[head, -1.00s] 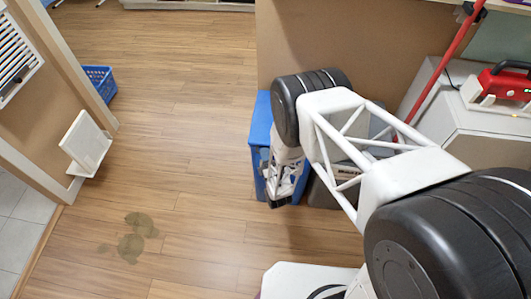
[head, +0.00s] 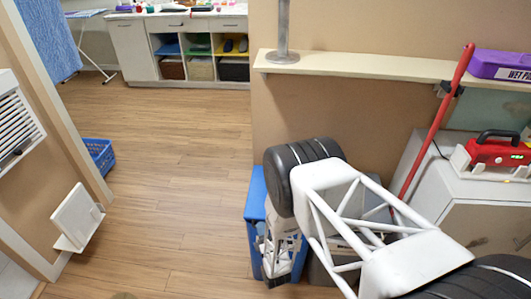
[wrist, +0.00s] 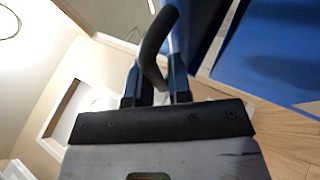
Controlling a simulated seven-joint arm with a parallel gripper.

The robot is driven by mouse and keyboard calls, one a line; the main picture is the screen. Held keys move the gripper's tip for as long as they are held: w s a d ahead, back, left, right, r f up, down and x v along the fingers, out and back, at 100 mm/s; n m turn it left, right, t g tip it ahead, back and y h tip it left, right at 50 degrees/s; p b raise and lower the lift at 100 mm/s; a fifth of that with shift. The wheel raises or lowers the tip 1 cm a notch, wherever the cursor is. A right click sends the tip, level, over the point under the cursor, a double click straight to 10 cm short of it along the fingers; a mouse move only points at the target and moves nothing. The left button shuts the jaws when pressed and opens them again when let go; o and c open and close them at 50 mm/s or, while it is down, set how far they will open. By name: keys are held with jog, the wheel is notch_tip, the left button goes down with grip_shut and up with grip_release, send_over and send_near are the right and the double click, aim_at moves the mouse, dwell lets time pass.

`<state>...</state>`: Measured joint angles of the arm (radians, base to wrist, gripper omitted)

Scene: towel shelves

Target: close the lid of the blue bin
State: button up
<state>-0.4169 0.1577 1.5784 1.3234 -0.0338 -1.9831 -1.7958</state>
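The blue bin (head: 256,196) stands on the floor against the brown partition, mostly hidden behind my arm. I cannot tell how its lid stands. My gripper (head: 275,272) points down in front of the bin in the head view. In the wrist view, the fingers of my gripper (wrist: 153,82) are apart, and a dark curved bar (wrist: 156,45) shows between and beyond them. I cannot tell what the bar belongs to or whether the fingers touch it. A large blue surface at the upper right of the wrist view looks like part of the bin (wrist: 275,50).
A grey bin, mostly hidden, is right of the blue one. A shelf (head: 370,68) runs above. A red-handled pole (head: 432,122) leans near a white cabinet (head: 470,205) carrying a red device (head: 498,152). A blue basket (head: 100,155) is far left. The middle floor is clear.

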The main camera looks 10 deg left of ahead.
jog(key=r, duration=0.3)
jog(key=shift+w+r+m+g+h, duration=0.2)
jog(key=shift+m+g+h, duration=0.1)
jog(key=shift+m+h, duration=0.1)
jog(key=w+r+g+h, duration=0.1)
jog(key=w+r, duration=0.6)
jog(key=r, duration=0.5)
jog(key=w+r+m+g, duration=0.1)
jog(key=w+r, duration=0.6)
jog(key=r, duration=0.5)
jog(key=shift+w+m+h, duration=0.25)
jog(key=shift+m+h, duration=0.05)
jog(key=shift+h, duration=0.1)
jog(key=shift+s+d, duration=0.1)
jog(key=f+v, duration=0.2)
jog(key=v, duration=0.6)
jog(key=shift+d, duration=0.25)
dwell(0.5)
jog(key=shift+a, duration=0.1)
jog(key=shift+c, duration=0.5)
